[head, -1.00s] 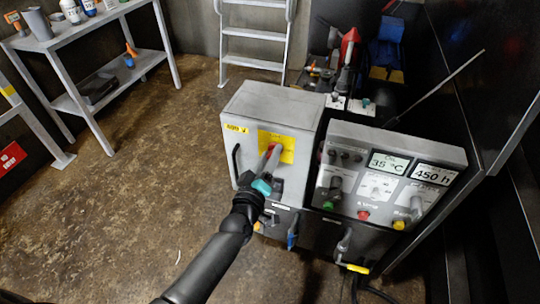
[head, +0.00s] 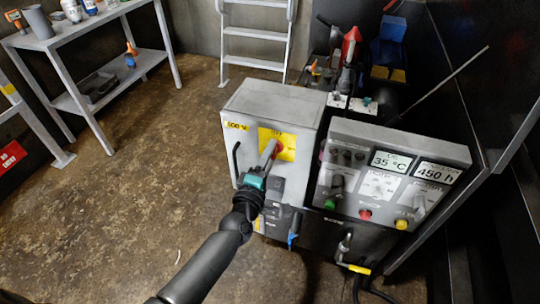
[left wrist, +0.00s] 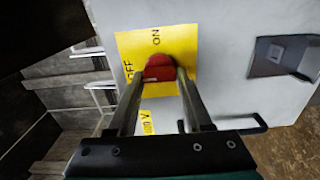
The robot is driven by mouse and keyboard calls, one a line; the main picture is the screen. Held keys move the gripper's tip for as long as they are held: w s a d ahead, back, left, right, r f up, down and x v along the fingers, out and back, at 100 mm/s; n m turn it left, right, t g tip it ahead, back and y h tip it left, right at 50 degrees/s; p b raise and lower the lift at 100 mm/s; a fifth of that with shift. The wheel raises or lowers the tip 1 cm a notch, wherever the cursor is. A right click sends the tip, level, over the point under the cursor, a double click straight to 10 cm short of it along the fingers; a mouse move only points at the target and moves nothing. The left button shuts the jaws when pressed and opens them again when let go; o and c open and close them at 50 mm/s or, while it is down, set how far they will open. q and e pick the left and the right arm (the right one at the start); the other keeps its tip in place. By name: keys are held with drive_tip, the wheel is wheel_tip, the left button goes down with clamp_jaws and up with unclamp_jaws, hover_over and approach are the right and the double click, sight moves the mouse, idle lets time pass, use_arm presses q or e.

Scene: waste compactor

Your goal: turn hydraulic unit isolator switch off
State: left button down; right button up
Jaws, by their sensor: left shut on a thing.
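The isolator switch is a red knob (head: 278,147) on a yellow plate (head: 289,153) on the front of a grey cabinet (head: 262,104). My left gripper (head: 270,151) reaches it from the front, with its fingers shut on the knob. In the left wrist view the red knob (left wrist: 159,68) sits between the two finger ends of the gripper (left wrist: 158,76). There the yellow plate (left wrist: 132,44) shows ON above the knob and OFF to its left. The fingers hide the knob's sides, and I cannot tell which mark it points to. My right gripper is not in view.
A control panel (head: 350,135) with dials, buttons and two displays stands right of the cabinet. A black handle (head: 236,160) is on the cabinet's left side. A blue-handled valve (head: 293,240) hangs below. A shelf table (head: 88,35) stands far left; the floor between is clear.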

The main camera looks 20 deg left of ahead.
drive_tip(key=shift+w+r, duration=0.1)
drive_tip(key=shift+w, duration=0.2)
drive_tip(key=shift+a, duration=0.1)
use_arm(q)
drive_tip(key=shift+c, duration=1.6)
unclamp_jaws()
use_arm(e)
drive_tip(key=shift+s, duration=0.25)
use_arm(q)
drive_tip(key=s+p, duration=0.2)
drive_tip(key=s, duration=1.3)
drive_tip(key=shift+s+a+p, duration=0.15)
drive_tip(key=shift+a+p, duration=0.1)
drive_tip(key=shift+p, duration=0.05)
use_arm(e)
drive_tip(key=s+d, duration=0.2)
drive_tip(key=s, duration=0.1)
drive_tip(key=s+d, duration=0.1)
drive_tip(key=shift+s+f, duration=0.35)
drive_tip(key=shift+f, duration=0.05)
